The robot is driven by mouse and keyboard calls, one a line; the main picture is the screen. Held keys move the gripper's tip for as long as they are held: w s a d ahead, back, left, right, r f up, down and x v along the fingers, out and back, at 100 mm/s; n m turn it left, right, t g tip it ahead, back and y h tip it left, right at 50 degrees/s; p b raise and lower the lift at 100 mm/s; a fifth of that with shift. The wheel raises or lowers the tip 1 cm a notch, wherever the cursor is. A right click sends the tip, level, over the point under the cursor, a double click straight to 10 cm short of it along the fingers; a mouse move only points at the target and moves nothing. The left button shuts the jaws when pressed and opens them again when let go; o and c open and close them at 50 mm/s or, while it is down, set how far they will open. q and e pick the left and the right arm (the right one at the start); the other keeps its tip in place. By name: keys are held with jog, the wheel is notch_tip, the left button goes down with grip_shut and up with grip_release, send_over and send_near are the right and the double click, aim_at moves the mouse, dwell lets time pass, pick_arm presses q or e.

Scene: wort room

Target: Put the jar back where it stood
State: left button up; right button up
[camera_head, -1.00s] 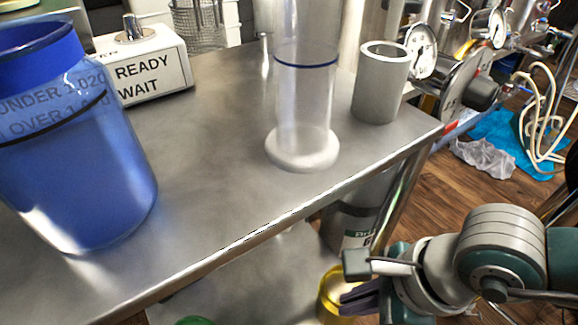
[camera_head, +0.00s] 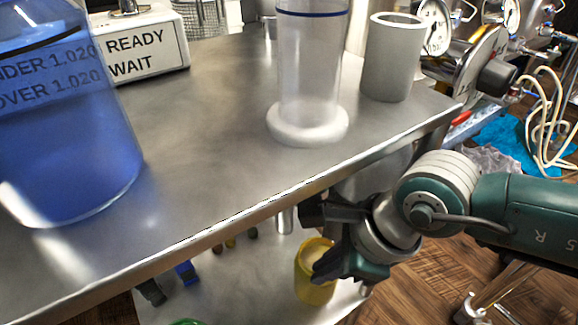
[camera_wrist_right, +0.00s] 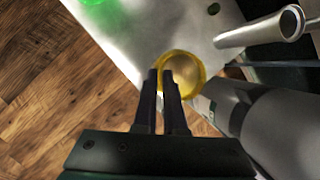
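A yellow jar (camera_head: 314,288) with pale contents stands on the lower shelf (camera_head: 235,285), below the steel table's front edge. It also shows in the right wrist view (camera_wrist_right: 197,72), seen from above with its round rim. My right gripper (camera_head: 322,262) is at the jar's upper right side. In the wrist view, its two dark fingers (camera_wrist_right: 161,75) are close together with a narrow gap, and their tips overlap the jar's left rim. I cannot tell whether they grip the wall. My left gripper is not in view.
On the tabletop (camera_head: 200,130) stand a big blue container (camera_head: 70,140), a clear cylinder (camera_head: 308,70), a grey cup (camera_head: 392,60) and a READY/WAIT box (camera_head: 145,45). The table's front edge overhangs the shelf close to my right arm. A green object (camera_wrist_right: 98,4) is on the shelf.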

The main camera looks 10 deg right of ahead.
jog(key=o, duration=0.4)
jog(key=shift+s+d+r+p, duration=0.1)
jog(key=shift+d+r+p, duration=0.05)
jog(key=shift+r+p, duration=0.3)
jog(key=s+d+r+p, duration=0.1)
jog(key=s+d, duration=0.2)
jog(key=s+d+r+p, duration=0.1)
jog(key=s+d, duration=0.2)
jog(key=d, duration=0.1)
jog(key=s+d+r+p, duration=0.1)
jog(key=s+d+p, duration=0.1)
jog(key=d, duration=0.1)
jog(key=shift+s+d+r, duration=0.25)
jog(key=shift+s+r, duration=0.15)
